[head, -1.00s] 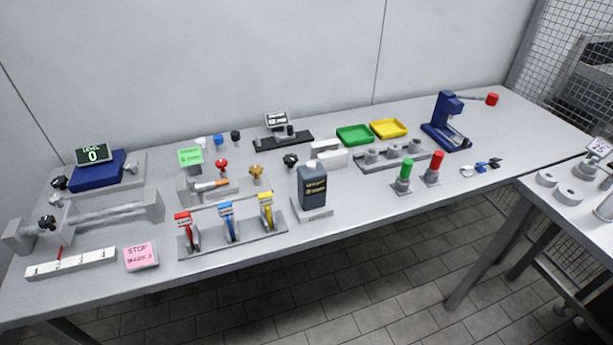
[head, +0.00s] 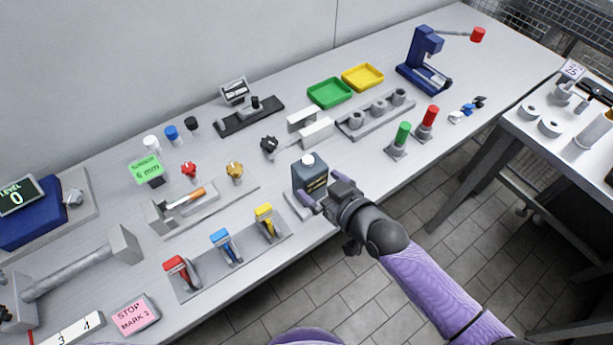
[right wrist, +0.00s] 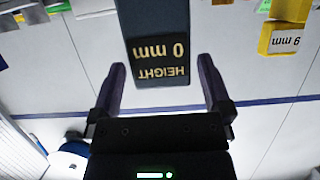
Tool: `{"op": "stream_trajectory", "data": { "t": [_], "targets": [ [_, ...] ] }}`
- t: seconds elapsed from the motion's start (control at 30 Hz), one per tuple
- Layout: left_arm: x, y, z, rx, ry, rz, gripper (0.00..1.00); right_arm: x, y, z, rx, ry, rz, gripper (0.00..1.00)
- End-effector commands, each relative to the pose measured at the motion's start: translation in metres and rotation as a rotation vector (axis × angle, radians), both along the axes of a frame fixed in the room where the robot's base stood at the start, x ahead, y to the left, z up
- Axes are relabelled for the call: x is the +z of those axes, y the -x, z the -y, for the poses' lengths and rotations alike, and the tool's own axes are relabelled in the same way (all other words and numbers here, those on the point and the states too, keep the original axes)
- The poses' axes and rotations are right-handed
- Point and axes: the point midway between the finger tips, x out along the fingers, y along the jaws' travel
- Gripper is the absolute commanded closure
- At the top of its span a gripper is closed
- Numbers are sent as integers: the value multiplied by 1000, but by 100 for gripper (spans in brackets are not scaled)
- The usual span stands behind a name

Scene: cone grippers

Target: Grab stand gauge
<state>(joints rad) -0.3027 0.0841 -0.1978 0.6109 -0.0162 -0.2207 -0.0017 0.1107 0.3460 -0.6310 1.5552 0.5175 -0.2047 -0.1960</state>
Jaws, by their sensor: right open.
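My right gripper (head: 323,189) is open at the gauge's front side. In the right wrist view, the fingers (right wrist: 161,82) stand left and right of the gauge's label end, with a gap on each side. Part of the gauge's base is hidden by the gripper. My left gripper is not in view.
A rack with red, blue and yellow clips (head: 228,262) lies left of the gauge. A white block (head: 315,132) and a black knob (head: 269,145) stand behind it. Green (head: 399,138) and red (head: 427,121) cylinders stand to the right. Table between them is bare.

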Motion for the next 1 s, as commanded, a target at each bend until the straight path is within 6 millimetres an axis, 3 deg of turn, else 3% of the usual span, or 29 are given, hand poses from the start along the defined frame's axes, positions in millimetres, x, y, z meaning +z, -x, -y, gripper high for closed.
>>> {"op": "stream_trajectory", "data": {
  "t": [0.2, 0.47, 0.87, 1.0],
  "targets": [
    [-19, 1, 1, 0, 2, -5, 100, -16, -32, -23, 0, -1, -1, 0],
    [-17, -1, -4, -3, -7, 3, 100, -14, -36, -25, -1, 1, -1, 0],
    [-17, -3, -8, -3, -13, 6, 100, -15, -35, -25, -1, 1, -1, 85],
    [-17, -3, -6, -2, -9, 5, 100, -14, -36, -25, -1, 0, 0, 87]
  ]
}}
